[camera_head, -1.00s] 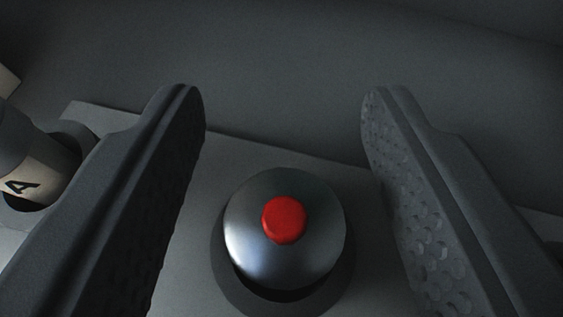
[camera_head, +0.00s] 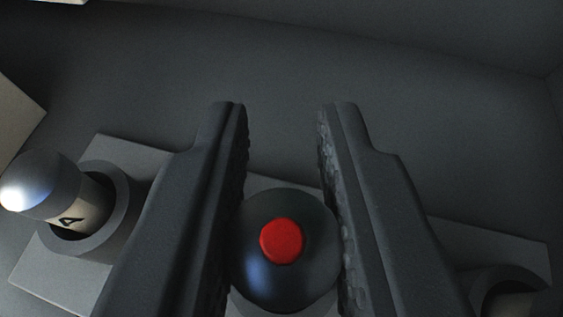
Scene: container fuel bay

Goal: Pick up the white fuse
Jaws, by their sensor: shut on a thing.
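A fuse with a rounded dark metal cap (camera_head: 265,262) and a red button (camera_head: 282,241) on top is at the lower middle. Its body is hidden below the cap, so I cannot see whether it is white. My gripper (camera_head: 284,112) is shut on this fuse, with one textured finger pressed on each side of the cap. A second fuse (camera_head: 68,208) at the left has a shiny metal cap and a cream body with a black letter "A". It sits tilted in a round grey socket, apart from my gripper.
A light grey base plate (camera_head: 40,262) carries the sockets. Another round socket (camera_head: 508,290) is at the lower right, partly cut off. A pale block edge (camera_head: 15,115) is at the far left. The dark surface beyond the plate is bare.

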